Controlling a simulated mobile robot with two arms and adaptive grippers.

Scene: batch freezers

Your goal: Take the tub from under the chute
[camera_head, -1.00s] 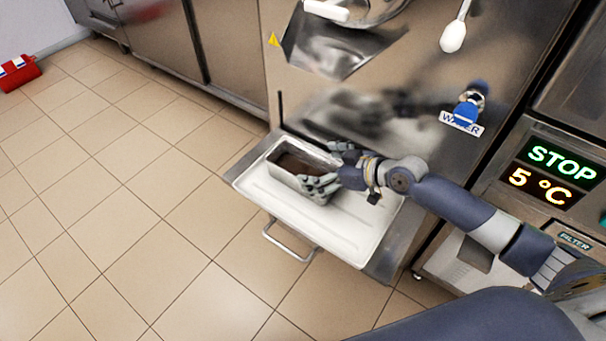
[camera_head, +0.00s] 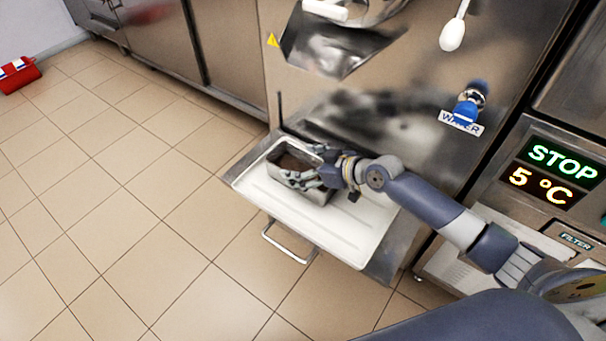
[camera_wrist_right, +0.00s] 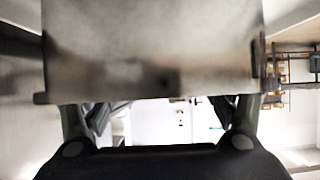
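The tub (camera_head: 280,182) is a metal, rectangular container with a brown inside. It sits upright on the white tray (camera_head: 345,235) below the chute (camera_head: 335,50). My right gripper (camera_head: 308,164) comes in from the right with its fingers spread along the near and far sides of the tub's right part. In the right wrist view the tub's end (camera_wrist_right: 150,60) fills the upper middle, between the fingers. The fingers look open around it; I cannot tell whether they touch its walls. My left gripper is not in view.
The freezer's steel front rises behind the tray, with a blue tap (camera_head: 468,108) and a white-knobbed lever (camera_head: 452,36). A handle (camera_head: 285,245) sticks out at the tray's front. A display panel (camera_head: 553,172) is at the right.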

